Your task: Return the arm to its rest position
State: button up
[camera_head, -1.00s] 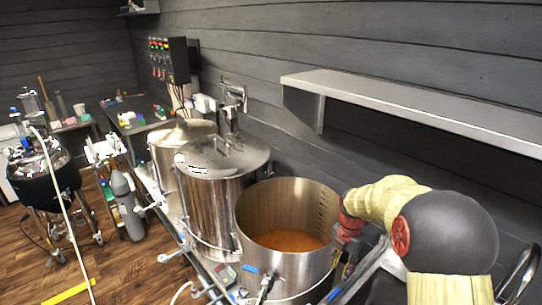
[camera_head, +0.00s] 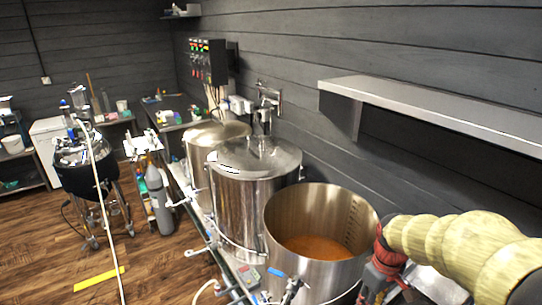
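My arm, with a yellow ribbed sleeve and a red joint, reaches in from the lower right of the head view. My gripper (camera_head: 388,291) hangs at its end, beside the right wall of the open kettle. Only its dark upper part shows near the bottom edge. Its fingertips are cut off or hidden, so whether it is open or shut cannot be seen. The open steel kettle (camera_head: 368,235) holds an orange-brown liquid (camera_head: 315,247).
Two lidded steel vessels (camera_head: 240,190) (camera_head: 205,140) stand left of the kettle. A metal shelf (camera_head: 430,108) juts from the dark wall above the arm. A grey gas cylinder (camera_head: 158,200) and a black-jacketed vessel (camera_head: 88,172) stand left. Wooden floor is open at lower left.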

jog(key=s+a+r+m+t+b, duration=0.2)
jog(key=s+a+r+t, duration=0.1)
jog(key=s, duration=0.4)
jog(key=s+a+r+m+t+b, duration=0.2)
jog(key=s+a+r+m, duration=0.1)
jog(key=s+r, duration=0.5)
jog(key=shift+s+a+t, duration=0.25)
jog(key=shift+a+t, duration=0.15)
jog(key=shift+a, duration=0.5)
jog(key=shift+r, duration=0.15)
